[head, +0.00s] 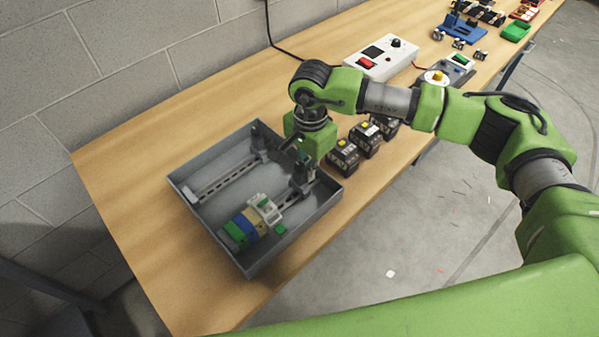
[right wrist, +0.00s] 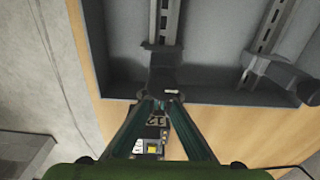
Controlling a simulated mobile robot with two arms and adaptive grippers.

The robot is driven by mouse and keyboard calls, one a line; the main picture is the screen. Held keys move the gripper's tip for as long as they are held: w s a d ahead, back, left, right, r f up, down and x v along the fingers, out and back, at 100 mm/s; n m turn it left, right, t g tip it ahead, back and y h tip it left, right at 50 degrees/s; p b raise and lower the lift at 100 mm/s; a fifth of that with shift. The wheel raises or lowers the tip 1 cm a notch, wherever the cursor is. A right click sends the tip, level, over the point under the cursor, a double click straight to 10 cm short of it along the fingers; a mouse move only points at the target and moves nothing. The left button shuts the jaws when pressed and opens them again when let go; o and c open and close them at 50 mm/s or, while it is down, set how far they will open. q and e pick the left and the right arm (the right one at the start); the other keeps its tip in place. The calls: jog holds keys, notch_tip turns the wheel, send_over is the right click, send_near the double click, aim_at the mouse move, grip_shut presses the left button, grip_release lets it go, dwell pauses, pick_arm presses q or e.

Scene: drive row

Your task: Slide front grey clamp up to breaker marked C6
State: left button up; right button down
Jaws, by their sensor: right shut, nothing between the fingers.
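The front grey clamp (right wrist: 163,75) sits on the front rail (right wrist: 164,20) in the right wrist view; in the head view it is near the box's right end, partly hidden by my gripper. My right gripper (right wrist: 160,98) is shut and empty, its fingertips close against the clamp's outer side; I cannot tell whether they touch. In the head view it (head: 303,160) points down into the box. A pale breaker (head: 267,209) stands on the same rail to the left of the clamp, with a gap of bare rail between; its marking is not legible. My left gripper is not in view.
Yellow, blue and green blocks (head: 236,230) sit left of the breaker. The grey box (head: 205,235) has raised walls. The back rail (head: 222,180) carries another grey clamp (head: 259,146). Several black devices (head: 343,158) and a white control box (head: 381,58) stand outside on the table.

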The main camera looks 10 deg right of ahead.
jog(key=shift+s+a+b, duration=0.25)
jog(key=shift+s+a, duration=0.55)
jog(key=shift+a, duration=0.4)
jog(key=shift+s+a+b, duration=0.2)
jog(key=shift+s+a, duration=0.55)
jog(key=shift+a, duration=0.4)
jog(key=shift+s+a+b, duration=0.25)
jog(key=shift+s+a, duration=0.55)
jog(key=shift+a, duration=0.4)
jog(key=shift+w+d+b, duration=0.4)
jog(key=shift+d+b, duration=0.1)
jog(key=shift+b, duration=0.05)
notch_tip(320, 180, up, 10)
jog(key=p, duration=0.3)
jog(key=shift+s, duration=0.1)
